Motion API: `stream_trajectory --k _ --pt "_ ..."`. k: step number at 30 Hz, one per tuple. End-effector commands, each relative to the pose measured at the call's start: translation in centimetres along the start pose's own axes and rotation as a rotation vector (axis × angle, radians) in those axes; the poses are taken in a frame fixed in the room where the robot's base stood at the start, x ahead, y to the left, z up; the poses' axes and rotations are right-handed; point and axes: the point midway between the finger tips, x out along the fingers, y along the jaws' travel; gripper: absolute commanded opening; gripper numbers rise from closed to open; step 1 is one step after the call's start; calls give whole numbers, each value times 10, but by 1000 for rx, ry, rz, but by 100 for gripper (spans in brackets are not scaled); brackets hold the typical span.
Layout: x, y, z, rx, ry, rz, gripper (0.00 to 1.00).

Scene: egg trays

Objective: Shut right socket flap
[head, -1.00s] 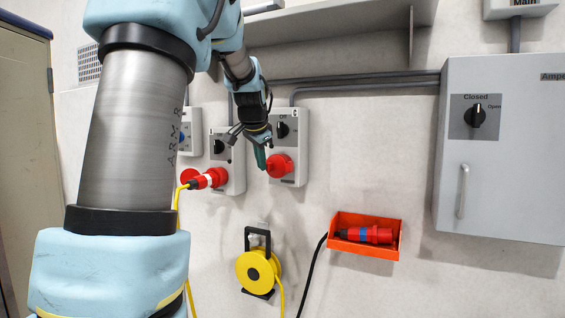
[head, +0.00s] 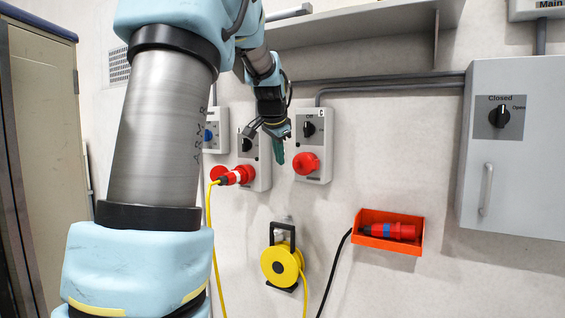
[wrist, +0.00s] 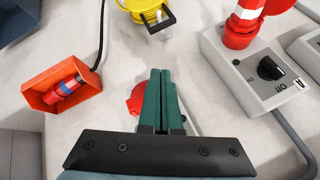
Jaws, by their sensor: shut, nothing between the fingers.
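The right socket box (head: 325,140) on the wall has a black switch and a red round socket flap (head: 306,163) low on its front. The flap appears to lie over the socket face, though I cannot tell whether it is fully flush. My gripper (head: 279,150) is shut and empty, with its green fingers a little left of and above the flap, apparently apart from it. In the wrist view the shut fingers (wrist: 160,92) partly hide the red flap (wrist: 134,99) and most of its box.
The left socket box (head: 262,168) holds a red plug (head: 237,176) with a yellow cable. A yellow cable reel (head: 281,266) and an orange bin (head: 372,240) with a red connector (head: 398,231) are below. A grey cabinet (head: 515,160) stands right.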

Motion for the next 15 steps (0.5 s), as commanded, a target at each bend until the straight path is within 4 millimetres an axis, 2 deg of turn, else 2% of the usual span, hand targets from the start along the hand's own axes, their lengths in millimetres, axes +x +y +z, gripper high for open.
stream_trajectory --k 15 --pt "-58 -40 16 -2 -1 -3 0"
